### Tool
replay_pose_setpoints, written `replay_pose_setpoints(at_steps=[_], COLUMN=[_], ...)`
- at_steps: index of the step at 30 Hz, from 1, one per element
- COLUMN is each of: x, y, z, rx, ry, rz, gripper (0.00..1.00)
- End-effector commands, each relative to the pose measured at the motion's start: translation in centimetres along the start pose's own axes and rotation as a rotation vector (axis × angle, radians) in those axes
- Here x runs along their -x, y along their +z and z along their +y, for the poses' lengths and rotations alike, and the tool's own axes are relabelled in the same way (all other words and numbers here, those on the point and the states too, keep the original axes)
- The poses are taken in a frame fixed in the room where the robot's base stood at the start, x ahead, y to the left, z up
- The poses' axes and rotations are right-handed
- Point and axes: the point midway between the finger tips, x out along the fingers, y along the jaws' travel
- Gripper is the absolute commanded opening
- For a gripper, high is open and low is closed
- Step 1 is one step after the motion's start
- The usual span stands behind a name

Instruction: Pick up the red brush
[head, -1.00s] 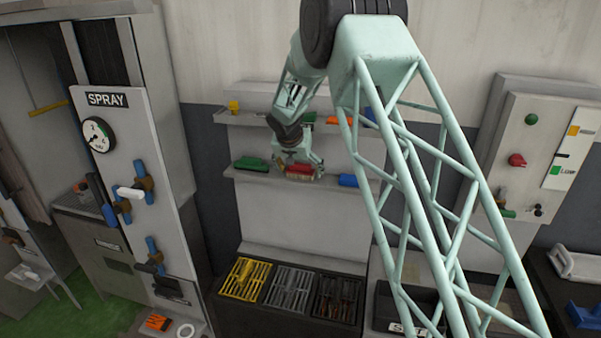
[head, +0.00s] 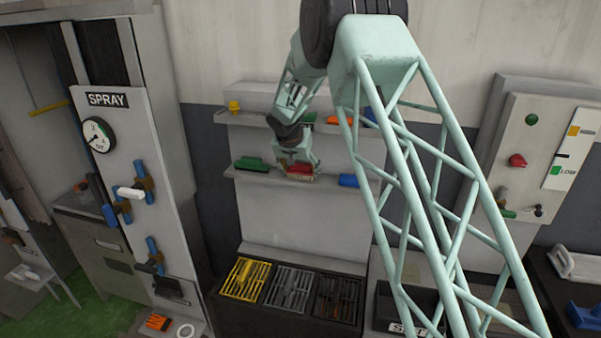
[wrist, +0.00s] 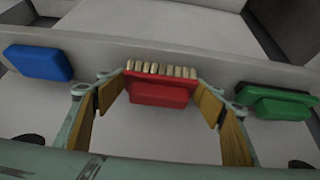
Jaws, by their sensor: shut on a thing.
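The red brush (head: 300,169), with a row of pale bristles, is at the lower wall shelf. In the wrist view the red brush (wrist: 160,93) lies between the two wood-padded fingers, bristles facing the top of the picture. My gripper (head: 299,171) is shut on it; in the wrist view my gripper (wrist: 163,86) has its fingertips against the brush's two ends. I cannot tell whether the brush still touches the shelf.
A green brush (head: 251,164) and a blue brush (head: 348,180) lie on the same lower shelf (head: 265,180), one on each side. The upper shelf holds yellow, green, orange and blue items. Yellow, grey and dark grates (head: 246,279) are below. The SPRAY panel (head: 120,130) stands at left.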

Motion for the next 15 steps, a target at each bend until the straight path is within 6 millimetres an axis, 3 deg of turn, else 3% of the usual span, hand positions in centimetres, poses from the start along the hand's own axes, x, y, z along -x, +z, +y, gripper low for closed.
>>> replay_pose_setpoints(at_steps=[15], x=[1.6], y=[-0.1], z=[0.0], rx=[-0.001], ry=[0.000], rz=[0.002], gripper=[0.51])
